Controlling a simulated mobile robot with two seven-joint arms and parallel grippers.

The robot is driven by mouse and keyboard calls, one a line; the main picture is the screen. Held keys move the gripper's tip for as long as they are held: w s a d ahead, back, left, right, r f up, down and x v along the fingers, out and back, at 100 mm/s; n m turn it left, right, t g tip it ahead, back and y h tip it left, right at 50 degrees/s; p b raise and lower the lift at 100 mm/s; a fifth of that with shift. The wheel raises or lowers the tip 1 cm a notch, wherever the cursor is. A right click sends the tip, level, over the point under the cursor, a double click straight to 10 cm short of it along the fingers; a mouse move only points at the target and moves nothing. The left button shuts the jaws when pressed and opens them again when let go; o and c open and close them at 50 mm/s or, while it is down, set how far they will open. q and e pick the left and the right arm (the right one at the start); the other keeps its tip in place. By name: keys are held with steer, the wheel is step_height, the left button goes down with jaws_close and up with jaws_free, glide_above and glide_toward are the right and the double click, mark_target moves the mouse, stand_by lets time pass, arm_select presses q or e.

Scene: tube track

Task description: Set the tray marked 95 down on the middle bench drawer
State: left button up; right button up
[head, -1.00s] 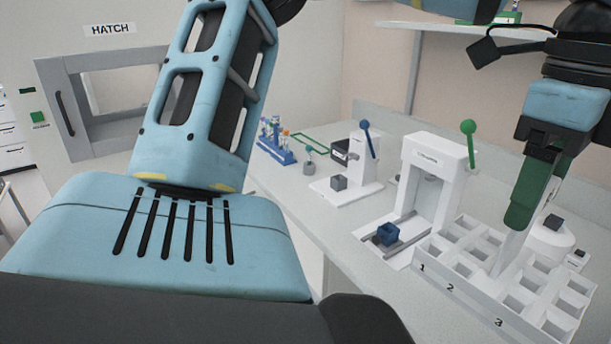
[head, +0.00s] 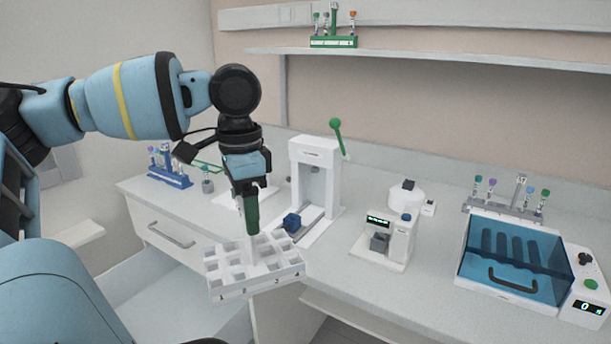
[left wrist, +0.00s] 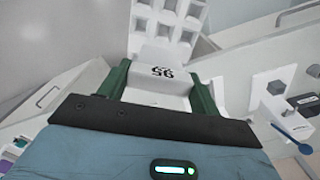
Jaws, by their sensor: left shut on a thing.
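In the left wrist view, the marking 95 shows upside down on the tray's handle block (left wrist: 160,88), between the green fingers of my left gripper (left wrist: 160,95). A pale pulled-out drawer (head: 190,290) appears below the bench, left of the tray; which drawer it is I cannot tell. My right gripper is out of view.
On the bench stand a white press with a green lever (head: 312,170), a small device with a display (head: 385,240), a blue-lidded machine (head: 515,265) and a blue tube rack (head: 170,178). A closed drawer front (head: 150,228) with a handle is at left.

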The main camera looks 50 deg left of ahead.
mark_target(261, 266)
arm_select(q)
steer(key=f, duration=0.2)
steer(key=f+n, duration=0.2)
steer(key=f, duration=0.1)
steer(key=shift+s+a+f, duration=0.3)
steer(key=shift+a+f, duration=0.05)
steer(key=shift+n, duration=0.8)
steer(key=d+f, duration=0.1)
steer(key=f, duration=0.1)
steer(key=d+f, duration=0.2)
steer(key=f, duration=0.1)
steer(key=d+f, duration=0.1)
steer(key=f, duration=0.1)
steer(key=shift+w+d+f, duration=0.15)
steer(key=shift+w, duration=0.05)
steer(key=w+d+f, duration=0.1)
steer(key=d+f, duration=0.2)
steer(key=d, duration=0.7)
steer(key=w+d+f, duration=0.1)
steer(key=d+f, duration=0.3)
steer(key=d, duration=0.6)
steer(key=shift+w, duration=0.2)
